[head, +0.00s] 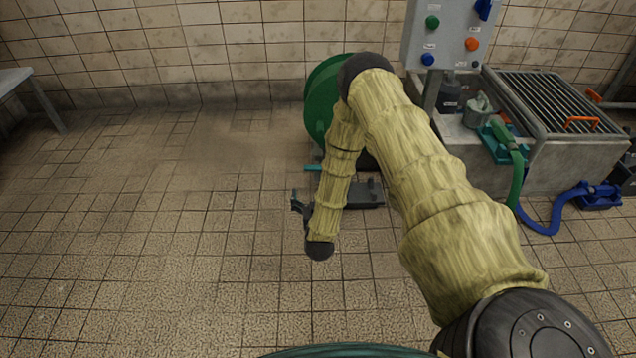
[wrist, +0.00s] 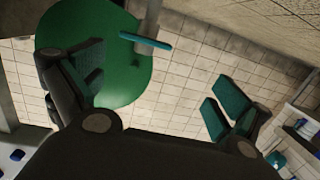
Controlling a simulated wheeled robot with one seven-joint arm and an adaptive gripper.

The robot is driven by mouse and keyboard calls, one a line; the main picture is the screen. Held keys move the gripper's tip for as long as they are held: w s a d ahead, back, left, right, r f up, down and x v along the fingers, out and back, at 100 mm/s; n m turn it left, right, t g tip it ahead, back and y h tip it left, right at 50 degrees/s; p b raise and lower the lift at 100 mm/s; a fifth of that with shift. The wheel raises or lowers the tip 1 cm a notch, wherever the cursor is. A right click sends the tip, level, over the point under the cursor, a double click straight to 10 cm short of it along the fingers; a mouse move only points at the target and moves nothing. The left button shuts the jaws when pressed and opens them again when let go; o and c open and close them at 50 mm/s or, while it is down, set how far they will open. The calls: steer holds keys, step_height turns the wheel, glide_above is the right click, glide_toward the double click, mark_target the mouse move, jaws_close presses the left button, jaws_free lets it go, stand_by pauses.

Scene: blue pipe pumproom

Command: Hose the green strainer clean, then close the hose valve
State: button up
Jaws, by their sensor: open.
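A large green disc (head: 325,95) stands by the back wall, partly hidden by my arm; it fills the upper left of the wrist view (wrist: 120,80). A teal bar (wrist: 146,42) crosses its edge there. My gripper (wrist: 155,92) is open, with nothing between its teal-padded fingers. In the head view my gripper (head: 301,203) is low, in front of the disc. At the right, a green hose (head: 517,178) runs down from a teal-green item (head: 502,143) by the basin. I cannot make out the strainer or the hose valve for certain.
A grated basin (head: 575,155) with orange handles stands at the right. A blue hose (head: 545,222) lies on the floor before it. A grey button panel (head: 450,35) rises behind my arm. A grey bench (head: 15,78) is at the far left. The tiled floor at left is clear.

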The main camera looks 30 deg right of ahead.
mark_target(318, 169)
steer(key=shift+m+t+h, duration=0.3)
steer(key=shift+m+h, duration=0.1)
steer(key=shift+h, duration=0.5)
steer(key=b+x, duration=0.2)
steer(key=x, duration=0.2)
steer(key=d+f+b+x, duration=0.1)
steer(key=b+x, duration=0.2)
steer(key=x, duration=0.1)
steer(key=s+b+x, duration=0.1)
steer(key=b+x, duration=0.1)
steer(key=x, duration=0.2)
steer(key=shift+w+d+f, duration=0.1)
steer(key=shift+d+f, duration=0.2)
steer(key=shift+f, duration=0.05)
steer(key=shift+w+d+r+b, duration=0.15)
steer(key=shift+w+d+b, duration=0.15)
steer(key=shift+w+b, duration=0.25)
steer(key=shift+d, duration=0.1)
steer(key=c, duration=0.7)
